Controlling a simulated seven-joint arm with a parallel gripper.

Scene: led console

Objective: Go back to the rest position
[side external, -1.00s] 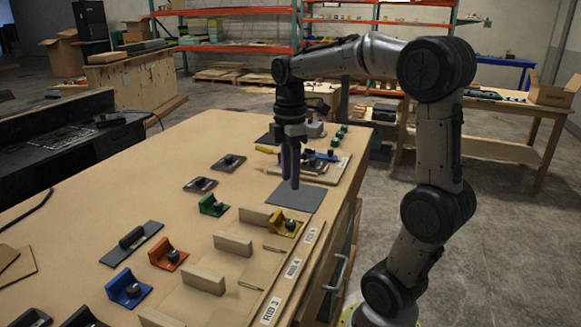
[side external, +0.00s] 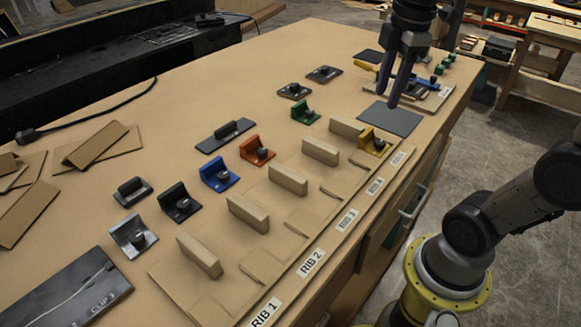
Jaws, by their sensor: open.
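My gripper (side external: 400,88) points down above the far right part of the wooden table (side external: 235,85). Its two dark fingers show a narrow gap and hold nothing that I can see. The fingertips are over or near a flat dark grey mat (side external: 392,119); I cannot tell the exact height. No marker for a rest position shows.
A board with tools (side external: 423,92) lies behind my gripper.

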